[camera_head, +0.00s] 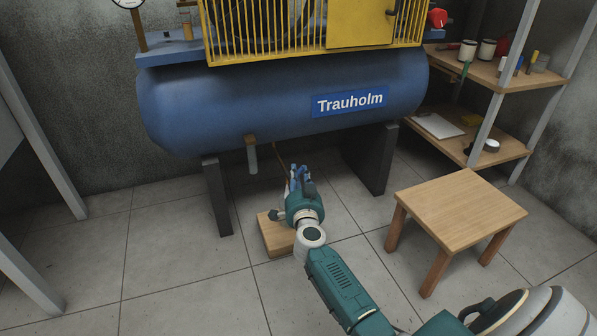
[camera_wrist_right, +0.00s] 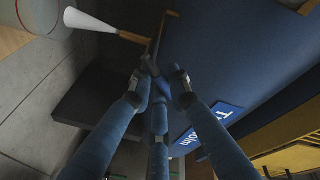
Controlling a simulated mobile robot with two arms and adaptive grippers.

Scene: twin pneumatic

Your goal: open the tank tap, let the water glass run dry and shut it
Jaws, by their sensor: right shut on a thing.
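The blue tank (camera_head: 250,110) lies across the head view on dark legs. A brass fitting with a pale grey tube (camera_head: 252,158) hangs under it; I take this for the water glass, and cannot make out any water in it. It also shows as a pale cone in the right wrist view (camera_wrist_right: 92,22). A thin brown pipe (camera_head: 277,155) runs down from the tank to my right gripper (camera_head: 298,173). In the right wrist view, the blue fingers (camera_wrist_right: 158,82) are closed together on a small part at this pipe, apparently the tank tap, mostly hidden. My left gripper is out of view.
A wooden block (camera_head: 272,232) lies on the floor below my right gripper. A wooden stool (camera_head: 460,205) stands to the right, with a shelf (camera_head: 500,78) behind it. The tank's legs (camera_head: 218,198) stand on both sides. The floor at left is clear.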

